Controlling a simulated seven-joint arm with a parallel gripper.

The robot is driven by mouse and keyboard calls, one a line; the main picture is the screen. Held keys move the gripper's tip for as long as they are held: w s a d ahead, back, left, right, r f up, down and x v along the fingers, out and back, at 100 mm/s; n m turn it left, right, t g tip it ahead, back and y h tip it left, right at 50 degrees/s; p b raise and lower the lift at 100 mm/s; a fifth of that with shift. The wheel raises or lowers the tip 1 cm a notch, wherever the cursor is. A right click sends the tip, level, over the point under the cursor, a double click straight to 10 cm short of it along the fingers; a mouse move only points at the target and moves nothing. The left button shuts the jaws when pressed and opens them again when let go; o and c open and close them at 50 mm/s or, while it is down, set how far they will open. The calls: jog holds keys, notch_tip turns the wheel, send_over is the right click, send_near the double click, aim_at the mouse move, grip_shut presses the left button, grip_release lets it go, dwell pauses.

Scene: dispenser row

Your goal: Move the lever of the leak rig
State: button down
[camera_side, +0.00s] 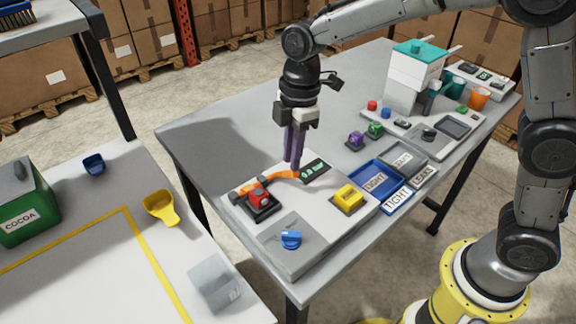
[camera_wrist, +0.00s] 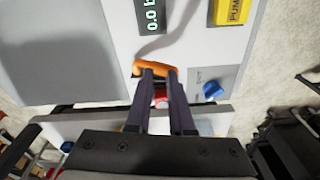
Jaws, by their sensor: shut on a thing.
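The leak rig (camera_side: 318,223) is a pale box on the grey table. Its orange lever (camera_side: 281,175) reaches from a red-topped dark base (camera_side: 262,201) toward a small dark display (camera_side: 315,170). My gripper (camera_side: 294,166) points down with its purple fingers at the lever's free end. In the wrist view my gripper (camera_wrist: 159,73) is shut on the orange lever (camera_wrist: 152,68), which lies between the fingertips. The display (camera_wrist: 151,16) reads "0.0" with a partly hidden unit. The fingers hide part of the lever and its base.
A yellow PUMP block (camera_side: 349,198) and a blue knob (camera_side: 291,239) are on the rig. A white dispenser (camera_side: 413,75) stands behind. The table's left part is clear.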

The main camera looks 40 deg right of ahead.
notch_tip(320, 180, down, 3)
jog(key=shift+w+a+f, duration=0.1)
jog(key=shift+w+f, duration=0.05)
jog(key=shift+s+d+r, duration=0.15)
jog(key=shift+d+r, duration=0.15)
jog(key=shift+d, duration=0.5)
jog(key=shift+s+d+r, duration=0.15)
jog(key=shift+d+r, duration=0.15)
jog(key=shift+d, duration=0.45)
notch_tip(320, 180, up, 14)
jog(key=d, duration=0.1)
jog(key=shift+d, duration=0.15)
jog(key=shift+s+f, duration=0.1)
